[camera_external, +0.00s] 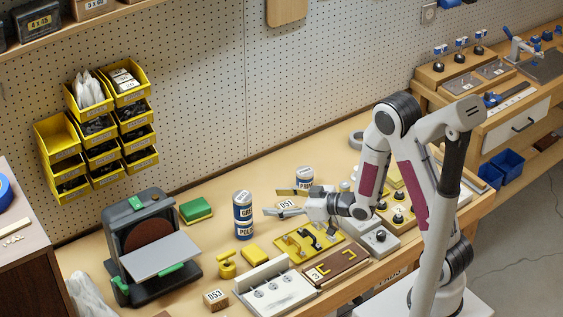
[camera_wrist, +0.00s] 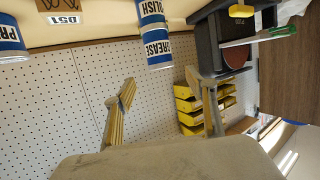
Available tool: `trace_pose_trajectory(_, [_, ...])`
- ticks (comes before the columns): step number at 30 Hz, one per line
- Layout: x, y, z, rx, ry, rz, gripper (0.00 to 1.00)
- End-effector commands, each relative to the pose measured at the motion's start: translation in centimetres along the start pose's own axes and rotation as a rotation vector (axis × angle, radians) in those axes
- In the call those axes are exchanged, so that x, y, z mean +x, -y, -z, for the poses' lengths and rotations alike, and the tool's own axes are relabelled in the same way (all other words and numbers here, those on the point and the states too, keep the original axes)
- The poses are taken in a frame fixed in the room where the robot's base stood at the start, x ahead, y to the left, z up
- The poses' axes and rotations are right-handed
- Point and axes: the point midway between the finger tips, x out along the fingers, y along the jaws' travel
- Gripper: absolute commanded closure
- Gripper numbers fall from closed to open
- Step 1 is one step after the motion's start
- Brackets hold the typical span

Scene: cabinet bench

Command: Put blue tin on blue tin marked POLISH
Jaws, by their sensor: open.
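Two blue-and-white tins stand stacked near the middle of the bench. The upper tin (camera_external: 242,204) reads GREASE in the wrist view (camera_wrist: 157,50). It rests upright on the lower tin marked POLISH (camera_external: 244,230), which also shows in the wrist view (camera_wrist: 150,12); that view looks upside down. My gripper (camera_external: 272,202) is open and empty, just right of the stack near the upper tin's height. Its two fingers are spread apart in the wrist view (camera_wrist: 168,92), with no tin held. Another blue tin (camera_external: 304,173), its label starting PR in the wrist view (camera_wrist: 10,40), stands behind my gripper.
A disc sander (camera_external: 150,245) stands left of the stack. A green-and-yellow sponge (camera_external: 196,211) lies behind left. Yellow bins (camera_external: 100,130) hang on the pegboard.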

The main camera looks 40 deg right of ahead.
Motion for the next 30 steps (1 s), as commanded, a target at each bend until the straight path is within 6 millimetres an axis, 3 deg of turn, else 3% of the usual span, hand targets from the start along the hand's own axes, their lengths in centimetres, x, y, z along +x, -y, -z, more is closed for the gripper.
trace_pose_trajectory(20, [0.0, -0.1, 0.1, -0.002, 0.004, -0.004, 0.44])
trace_pose_trajectory(30, [-1.5, -2.4, 1.6, -0.026, 0.08, -0.078, 0.44])
